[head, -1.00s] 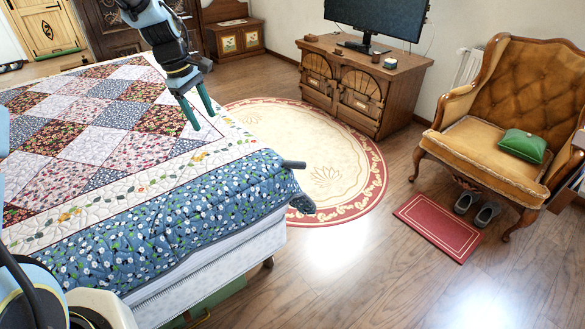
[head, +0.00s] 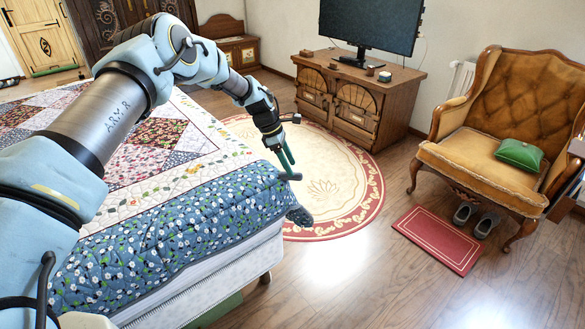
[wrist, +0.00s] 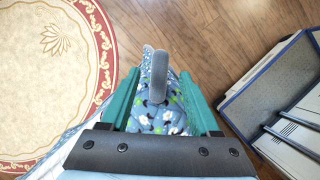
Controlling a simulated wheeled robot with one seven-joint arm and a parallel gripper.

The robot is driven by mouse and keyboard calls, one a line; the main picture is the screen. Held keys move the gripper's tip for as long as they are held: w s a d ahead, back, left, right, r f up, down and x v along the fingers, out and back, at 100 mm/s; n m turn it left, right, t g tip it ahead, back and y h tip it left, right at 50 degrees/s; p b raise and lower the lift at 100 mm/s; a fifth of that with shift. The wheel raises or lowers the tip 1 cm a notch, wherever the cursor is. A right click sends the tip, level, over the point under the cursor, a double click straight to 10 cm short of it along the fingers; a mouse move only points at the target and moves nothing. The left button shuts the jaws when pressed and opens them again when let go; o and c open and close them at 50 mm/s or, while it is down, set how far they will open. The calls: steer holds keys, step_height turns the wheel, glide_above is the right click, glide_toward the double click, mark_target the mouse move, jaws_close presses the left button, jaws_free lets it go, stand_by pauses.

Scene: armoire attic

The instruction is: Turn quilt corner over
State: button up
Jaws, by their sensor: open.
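The quilt (head: 165,235) lies on the bed, with a patchwork top and a blue floral border. My gripper (head: 287,163) points down over that corner. In the wrist view its two green fingers (wrist: 158,88) are open, one on each side of the grey tab (wrist: 158,75). The blue floral cloth (wrist: 160,118) shows between and below the fingers. I cannot tell whether either finger touches the tab.
A round cream rug (head: 335,190) lies beyond the bed's end. A wooden cabinet (head: 350,105) with a monitor (head: 372,25) stands behind it. An orange armchair (head: 480,165) and a red mat (head: 440,238) are to the right. Bare floor (head: 345,280) lies between.

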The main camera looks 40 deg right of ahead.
steer(key=shift+x, duration=1.5)
jaws_close()
steer(key=shift+r, duration=0.1)
